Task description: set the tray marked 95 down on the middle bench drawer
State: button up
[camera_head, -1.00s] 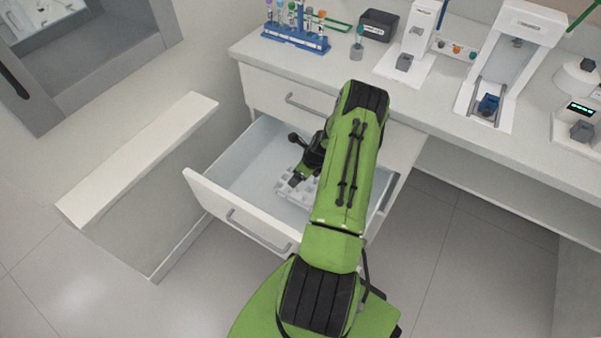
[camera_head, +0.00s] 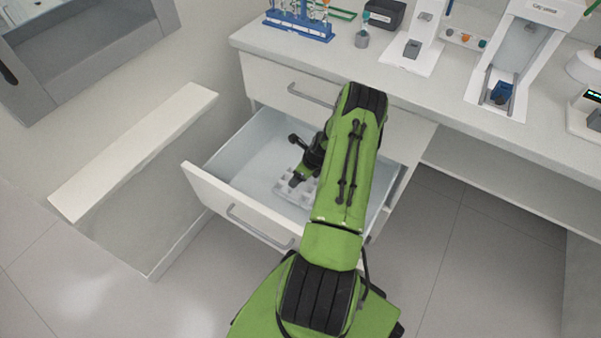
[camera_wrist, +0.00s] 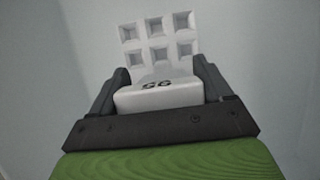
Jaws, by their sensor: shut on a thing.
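The white tray marked 95 shows in the wrist view (camera_wrist: 158,97), with several square wells and its number on the near block, upside down. My gripper (camera_wrist: 160,88) is shut on that block, one dark finger on each side. In the head view the tray (camera_head: 290,190) is inside the open middle bench drawer (camera_head: 232,200), low over its pale floor. My gripper (camera_head: 296,181) reaches down into the drawer there. My green arm hides the drawer's right part. I cannot tell whether the tray touches the drawer floor.
A closed drawer (camera_head: 290,88) is above the open one. The white bench top (camera_head: 400,85) carries a blue tube rack (camera_head: 299,27), a small flask (camera_head: 362,38) and several instruments. A white ledge (camera_head: 135,150) stands left. Free drawer floor lies left of the tray.

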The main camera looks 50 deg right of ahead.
jog(key=shift+s+f, duration=0.1)
jog(key=shift+f, duration=0.05)
dwell(0.4)
jog(key=shift+f+b, duration=0.3)
jog(key=shift+f, duration=0.1)
jog(key=shift+f, duration=0.25)
jog(key=o, duration=1.1)
